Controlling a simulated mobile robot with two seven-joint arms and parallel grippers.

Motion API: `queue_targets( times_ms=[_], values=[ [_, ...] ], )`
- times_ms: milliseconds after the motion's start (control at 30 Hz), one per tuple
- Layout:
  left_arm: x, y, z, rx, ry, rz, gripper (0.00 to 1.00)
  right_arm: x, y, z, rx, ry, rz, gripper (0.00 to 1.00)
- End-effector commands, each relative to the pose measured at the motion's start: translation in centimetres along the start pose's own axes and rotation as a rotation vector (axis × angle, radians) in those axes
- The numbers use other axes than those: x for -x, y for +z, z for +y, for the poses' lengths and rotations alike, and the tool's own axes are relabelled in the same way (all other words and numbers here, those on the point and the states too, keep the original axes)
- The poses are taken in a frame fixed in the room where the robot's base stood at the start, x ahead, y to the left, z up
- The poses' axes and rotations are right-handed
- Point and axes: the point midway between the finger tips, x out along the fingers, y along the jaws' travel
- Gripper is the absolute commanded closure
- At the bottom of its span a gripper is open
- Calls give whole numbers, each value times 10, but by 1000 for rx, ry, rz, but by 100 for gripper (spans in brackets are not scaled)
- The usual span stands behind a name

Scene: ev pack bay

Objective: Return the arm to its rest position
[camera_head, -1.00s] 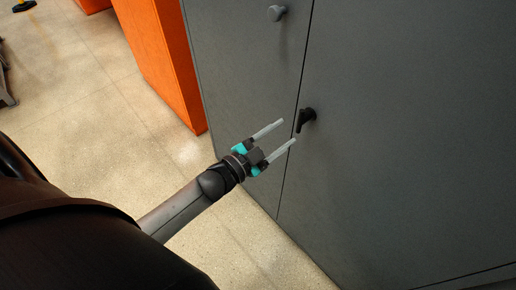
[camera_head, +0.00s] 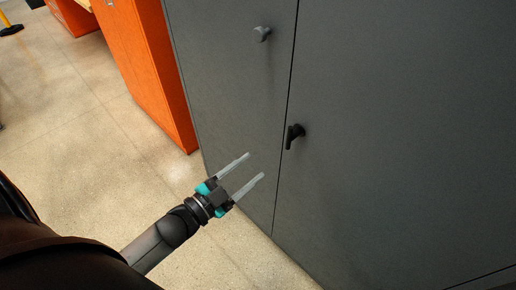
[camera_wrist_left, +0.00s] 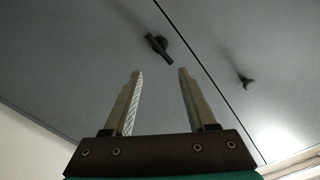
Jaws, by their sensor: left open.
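My left gripper (camera_head: 248,166) is open and empty in the head view, below and left of the black handle. Its two pale fingers are apart and point up and right toward the grey cabinet (camera_head: 400,130). The black handle (camera_head: 295,132) sits on the cabinet's right door, beside the door seam, and the fingers are clear of it. In the left wrist view the open fingers (camera_wrist_left: 160,75) show with the black handle (camera_wrist_left: 158,46) beyond the gap between them. My right gripper is not in view.
A grey knob (camera_head: 262,33) is on the left door; it also shows in the left wrist view (camera_wrist_left: 247,84). An orange cabinet (camera_head: 150,70) stands left of the grey one. The pale floor (camera_head: 80,130) at left is open.

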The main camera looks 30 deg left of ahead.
Motion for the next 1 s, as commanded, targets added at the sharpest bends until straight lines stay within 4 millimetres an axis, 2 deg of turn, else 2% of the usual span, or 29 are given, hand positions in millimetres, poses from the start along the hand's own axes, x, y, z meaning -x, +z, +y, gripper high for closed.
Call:
queue_targets(
  times_ms=[167, 233, 267, 367, 467, 500, 567, 600, 700, 833, 900, 1000],
  values=[
    [0, 0, 0, 1, 0, -1, 43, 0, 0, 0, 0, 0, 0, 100],
    [0, 6, 3, 7, 1, -15, 43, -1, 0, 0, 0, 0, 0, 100],
    [1, 12, 5, 14, 2, -30, 43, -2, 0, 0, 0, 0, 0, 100],
    [7, 47, 22, 57, 8, -123, 43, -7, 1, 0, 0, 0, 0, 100],
    [22, 104, 54, 130, 24, -282, 43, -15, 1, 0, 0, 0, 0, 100],
    [31, 129, 70, 164, 34, -356, 43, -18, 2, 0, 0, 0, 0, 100],
    [48, 164, 97, 214, 50, -468, 43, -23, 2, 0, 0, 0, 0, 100],
    [61, 186, 115, 247, 63, -544, 43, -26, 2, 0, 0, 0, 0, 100],
    [98, 232, 164, 326, 102, -730, 43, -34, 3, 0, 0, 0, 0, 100],
    [157, 277, 230, 422, 165, -973, 43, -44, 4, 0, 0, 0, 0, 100],
    [192, 292, 265, 467, 202, -1099, 43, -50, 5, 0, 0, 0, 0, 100],
    [236, 303, 306, 518, 254, -1253, 43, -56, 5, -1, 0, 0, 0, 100]
  ],
)
